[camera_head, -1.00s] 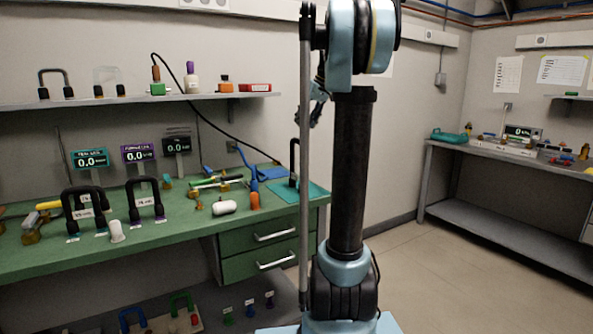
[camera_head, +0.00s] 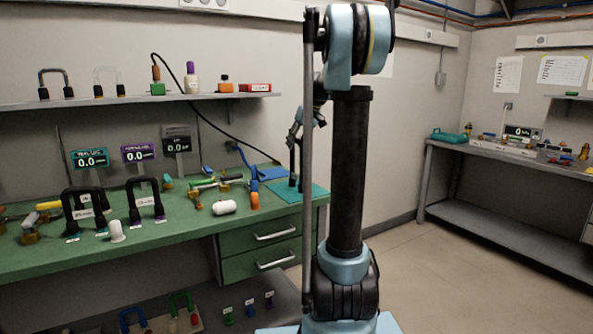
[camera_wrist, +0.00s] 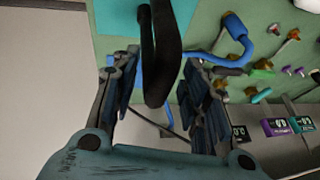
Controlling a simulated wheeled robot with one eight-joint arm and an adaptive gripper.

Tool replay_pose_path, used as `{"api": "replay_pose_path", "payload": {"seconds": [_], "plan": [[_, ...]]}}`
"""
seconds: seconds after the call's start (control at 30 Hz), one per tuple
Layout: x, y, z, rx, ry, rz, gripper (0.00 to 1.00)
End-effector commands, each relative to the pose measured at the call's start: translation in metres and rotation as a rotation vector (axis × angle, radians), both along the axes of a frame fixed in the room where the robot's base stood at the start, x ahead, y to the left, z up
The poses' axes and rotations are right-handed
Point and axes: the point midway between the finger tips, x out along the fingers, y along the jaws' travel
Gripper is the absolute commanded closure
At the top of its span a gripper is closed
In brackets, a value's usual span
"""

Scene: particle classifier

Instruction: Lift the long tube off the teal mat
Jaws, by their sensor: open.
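The long tube (camera_wrist: 160,75) is a black loop in the wrist view, its bend towards me and its legs running to the top edge. It stands upright on the teal mat (camera_wrist: 113,15). In the head view the tube (camera_head: 292,165) is a dark upright at the bench's right end, partly hidden by my arm, on the teal mat (camera_head: 318,192). My gripper (camera_wrist: 160,62) is open, with one finger on each side of the tube in the wrist view. In the head view my gripper (camera_head: 296,130) is at the tube's top. I cannot tell whether it touches.
A blue bent tube (camera_head: 246,160) and an orange-ended piece (camera_head: 254,200) lie left of the mat. A white cylinder (camera_head: 224,207) and several black looped tubes (camera_head: 146,200) are further left on the green bench. A shelf (camera_head: 130,101) runs above. Floor is clear at right.

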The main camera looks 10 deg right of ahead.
Motion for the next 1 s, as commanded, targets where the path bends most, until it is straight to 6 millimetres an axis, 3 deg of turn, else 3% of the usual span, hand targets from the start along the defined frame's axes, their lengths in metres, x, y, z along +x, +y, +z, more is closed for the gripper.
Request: {"api": "replay_pose_path", "payload": {"seconds": [0.17, 0.37, 0.77, 1.0], "plan": [[0.000, 0.000, 0.000, 0.000, 0.000, 0.000, 0.59], [0.000, 0.000, 0.000, 0.000, 0.000, 0.000, 1.00], [0.000, 0.000, 0.003, 0.000, 0.000, 0.000, 1.00], [0.000, 0.000, 0.035, 0.000, 0.000, 0.000, 1.00]]}}
